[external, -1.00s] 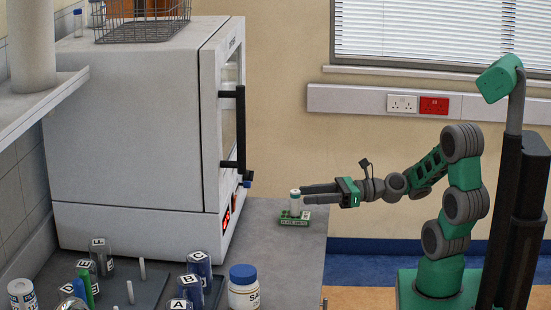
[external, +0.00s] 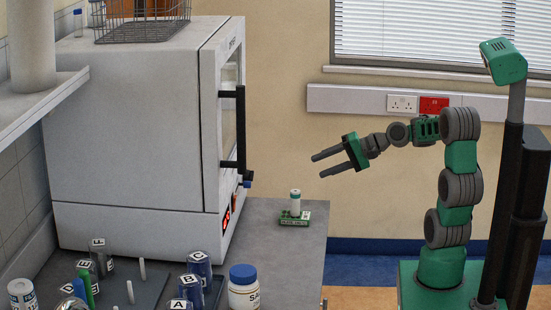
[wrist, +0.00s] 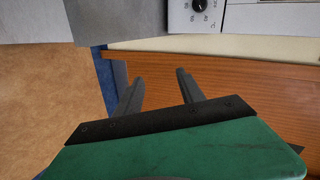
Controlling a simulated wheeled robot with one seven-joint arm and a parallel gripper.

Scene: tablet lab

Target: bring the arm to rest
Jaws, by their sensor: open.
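My gripper (external: 328,162) is open and empty in the external view, its two dark fingers spread and pointing left. It is in the air above and to the right of a small white cylinder with a teal band (external: 295,203). The cylinder stands upright on a green and white labelled base (external: 294,219) near the right edge of the grey bench. In the wrist view both fingers of my gripper (wrist: 160,85) show apart with nothing between them.
A large white oven-like cabinet (external: 135,130) with a black door handle (external: 240,130) stands left of my gripper. Lettered tubes (external: 199,264) and a blue-capped jar (external: 244,290) are on the grey bench (external: 290,265) at front. The space around my gripper is clear.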

